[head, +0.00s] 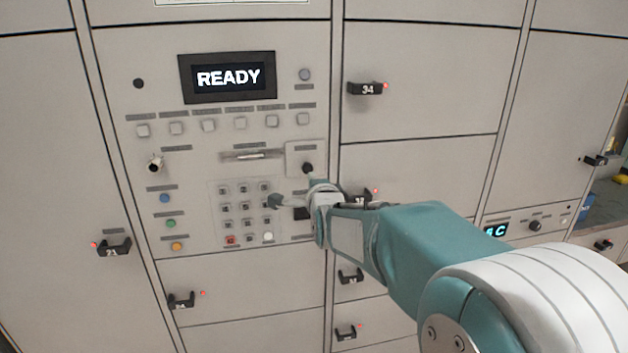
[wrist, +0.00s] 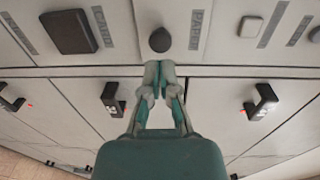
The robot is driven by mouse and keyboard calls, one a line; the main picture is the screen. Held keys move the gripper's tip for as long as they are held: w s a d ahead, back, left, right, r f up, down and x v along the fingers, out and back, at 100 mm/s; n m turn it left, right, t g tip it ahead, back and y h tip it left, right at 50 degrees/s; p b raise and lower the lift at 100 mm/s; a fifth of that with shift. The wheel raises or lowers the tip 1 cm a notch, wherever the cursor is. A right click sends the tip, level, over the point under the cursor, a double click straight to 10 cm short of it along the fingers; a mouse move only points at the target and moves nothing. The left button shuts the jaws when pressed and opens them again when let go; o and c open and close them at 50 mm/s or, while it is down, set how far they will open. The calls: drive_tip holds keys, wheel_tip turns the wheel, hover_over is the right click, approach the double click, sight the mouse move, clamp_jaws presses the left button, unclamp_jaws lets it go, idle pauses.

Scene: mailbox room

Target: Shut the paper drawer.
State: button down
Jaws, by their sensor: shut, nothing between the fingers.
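The paper drawer (head: 294,157) is a small, pale square front with a dark round knob (head: 307,168), right of the panel's middle. In the wrist view, the knob (wrist: 160,40) sits beside a PAPER label (wrist: 199,28). How far the drawer stands out is hard to tell. My gripper (head: 275,201) is shut and empty, in front of the panel and below the knob in the head view. In the wrist view, its fingertips (wrist: 160,68) are together just below the knob in the picture. I cannot tell whether they touch the panel.
A dark square CARD part (wrist: 68,32) lies left of the knob in the wrist view. A keypad (head: 245,212) is near my gripper in the head view, and a READY screen (head: 228,77) is above. Locker doors with protruding black handles, such as handle 34 (head: 367,88), surround the panel.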

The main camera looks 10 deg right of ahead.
drive_tip(key=s+f+n+g, duration=0.3)
drive_tip(key=s+n, duration=0.3)
drive_tip(key=s, duration=0.6)
drive_tip(key=s+f+n+g, duration=0.3)
drive_tip(key=s+n, duration=0.3)
drive_tip(key=s, duration=0.6)
drive_tip(key=s+f+n+g, duration=0.4)
drive_tip(key=s+n+g, duration=0.1)
drive_tip(key=s, duration=0.7)
drive_tip(key=shift+s+d+n+g, duration=0.3)
drive_tip(key=shift+s+d+n, duration=0.05)
drive_tip(key=shift+n, duration=0.25)
